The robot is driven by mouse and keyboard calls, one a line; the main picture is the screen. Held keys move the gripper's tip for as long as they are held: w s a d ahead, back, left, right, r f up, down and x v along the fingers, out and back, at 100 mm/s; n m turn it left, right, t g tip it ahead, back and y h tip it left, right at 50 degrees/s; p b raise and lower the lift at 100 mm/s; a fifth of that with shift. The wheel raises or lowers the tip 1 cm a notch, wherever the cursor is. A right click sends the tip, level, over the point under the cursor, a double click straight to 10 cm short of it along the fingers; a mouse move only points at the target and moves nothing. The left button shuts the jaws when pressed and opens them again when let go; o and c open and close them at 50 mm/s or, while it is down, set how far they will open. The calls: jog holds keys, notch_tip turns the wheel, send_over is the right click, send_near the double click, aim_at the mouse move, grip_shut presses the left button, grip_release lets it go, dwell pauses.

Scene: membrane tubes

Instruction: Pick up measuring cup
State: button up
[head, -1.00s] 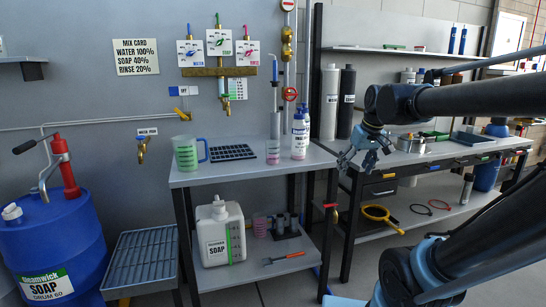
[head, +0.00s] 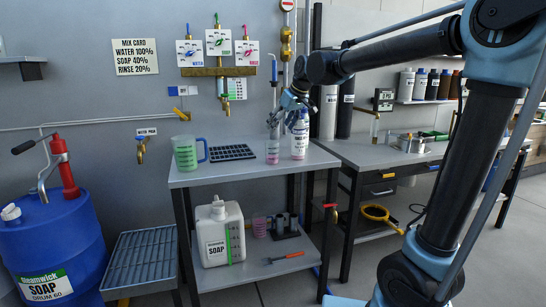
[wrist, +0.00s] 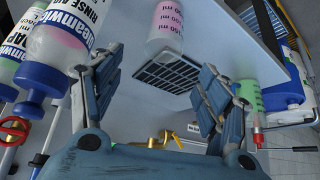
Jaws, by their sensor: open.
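A clear measuring jug with green liquid and a blue handle (head: 186,153) stands on the left of the upper table. A tall clear container with pink contents (head: 272,150) stands right of it; a graduated pink container (wrist: 165,28) shows beyond my fingers in the wrist view. I cannot tell which is the measuring cup. My gripper (head: 290,100) is open, above the right part of the table near the white rinse aid bottle (head: 300,138). Its spread fingers (wrist: 160,75) hold nothing.
A black grid mat (head: 231,152) lies between the jug and the pink container. Wall taps hang behind (head: 217,72). A soap canister (head: 220,235) is on the lower shelf.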

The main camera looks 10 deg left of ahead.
aim_at(269, 149)
jog(key=x, duration=0.8)
jog(key=shift+f, duration=0.1)
jog(key=shift+x, duration=2.9)
jog(key=shift+s+f, duration=0.1)
jog(key=shift+s, duration=0.05)
jog(key=c, duration=1.2)
